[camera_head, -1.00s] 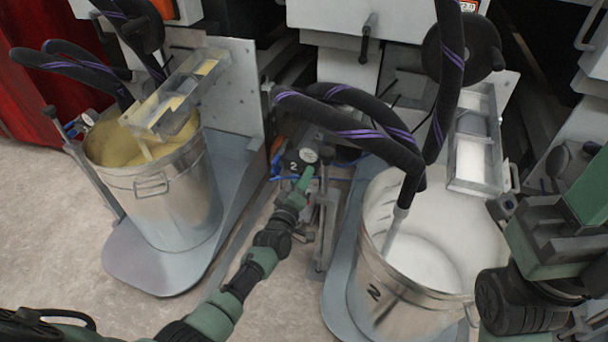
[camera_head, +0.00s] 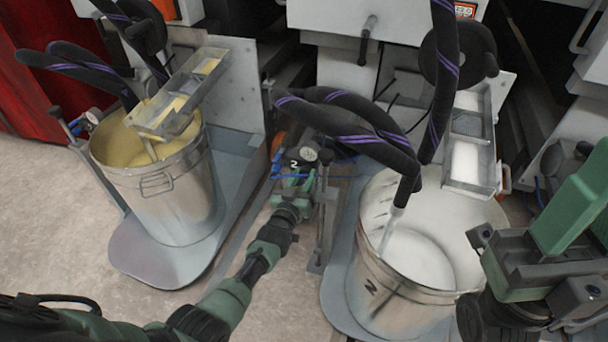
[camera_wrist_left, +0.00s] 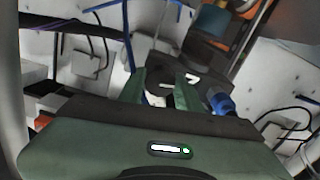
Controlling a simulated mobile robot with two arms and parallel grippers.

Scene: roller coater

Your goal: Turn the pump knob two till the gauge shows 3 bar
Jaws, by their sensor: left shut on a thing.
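The pump of station two (camera_head: 293,164), a dark block marked "2", stands low between the two buckets. Its round white-faced gauge (camera_head: 309,153) is on top; the reading is too small to tell. My left gripper (camera_head: 293,186) is at the pump's near side, just below the gauge. In the left wrist view its two green fingers (camera_wrist_left: 160,92) straddle a spot in front of the dark pump block (camera_wrist_left: 205,78) and are shut on the knob, which is mostly hidden. My right gripper (camera_head: 530,265) is at the lower right, away from the pump; its jaws are unclear.
A bucket of white liquid (camera_head: 375,290) marked "2" stands right of the pump, and a bucket of yellow liquid (camera_head: 180,205) stands left. Black hoses (camera_head: 350,125) with purple stripes hang above and right of the pump. A blue fitting (camera_wrist_left: 222,103) sits beside the fingers.

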